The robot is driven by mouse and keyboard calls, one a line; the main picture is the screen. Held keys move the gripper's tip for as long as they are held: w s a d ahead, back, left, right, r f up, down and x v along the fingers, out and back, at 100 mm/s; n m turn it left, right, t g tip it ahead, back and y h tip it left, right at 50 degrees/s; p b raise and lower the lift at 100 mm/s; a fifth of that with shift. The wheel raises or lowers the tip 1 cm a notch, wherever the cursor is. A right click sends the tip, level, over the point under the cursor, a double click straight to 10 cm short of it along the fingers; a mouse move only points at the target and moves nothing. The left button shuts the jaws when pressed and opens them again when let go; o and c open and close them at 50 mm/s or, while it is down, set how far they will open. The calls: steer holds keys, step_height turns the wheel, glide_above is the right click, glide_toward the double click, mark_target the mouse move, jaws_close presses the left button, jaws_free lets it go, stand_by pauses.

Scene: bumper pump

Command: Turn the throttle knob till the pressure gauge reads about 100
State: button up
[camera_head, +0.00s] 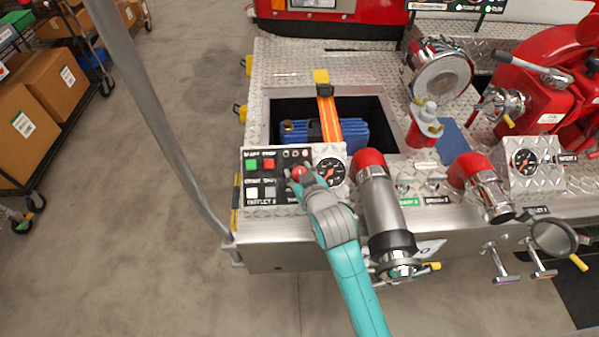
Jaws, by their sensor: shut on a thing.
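A red throttle knob (299,174) sits at the right side of a black control panel (262,176) on the fire truck's rear bumper. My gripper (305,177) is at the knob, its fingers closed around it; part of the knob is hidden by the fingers. The round pressure gauge (331,172) is just right of my gripper, with a dark face and white marks. Its needle is too small to read for certain.
Red and silver pipe fittings (383,205) stand close to the right of my arm. An open bin with a blue case (350,132) is behind the panel. A grey pole (160,120) rises at the left. Boxes on carts (22,122) stand far left, with clear floor between.

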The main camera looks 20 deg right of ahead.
steer(key=shift+n+y, duration=0.5)
steer(key=shift+n, duration=0.2)
steer(key=o, duration=0.9)
steer(key=shift+s, duration=0.1)
steer(key=v, duration=1.2)
